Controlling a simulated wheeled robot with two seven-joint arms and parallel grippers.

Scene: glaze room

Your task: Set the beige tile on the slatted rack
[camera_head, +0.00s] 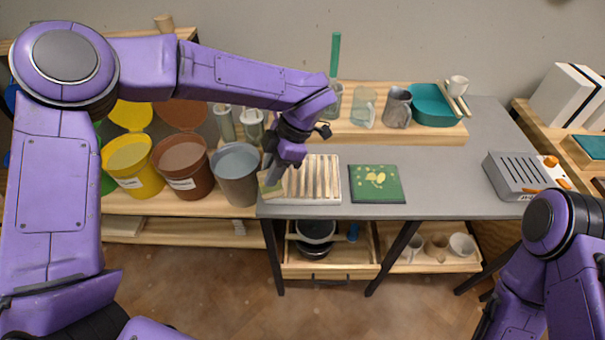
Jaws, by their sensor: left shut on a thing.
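The slatted rack (318,179), white with wooden slats, lies on the grey table left of its middle. My left gripper (272,176) points down over the left end of the rack. It is shut on the beige tile (269,189), which shows as a small tilted piece at the rack's left edge. The fingers hide part of the tile, and I cannot tell whether it touches the rack. My right arm shows at the lower right, but its gripper is out of view.
A green tile with yellow marks (377,183) lies right of the rack. Yellow (133,168), brown (183,168) and grey-blue (237,176) buckets stand at left. A grey slotted box (516,176) stands at right. Table between is clear.

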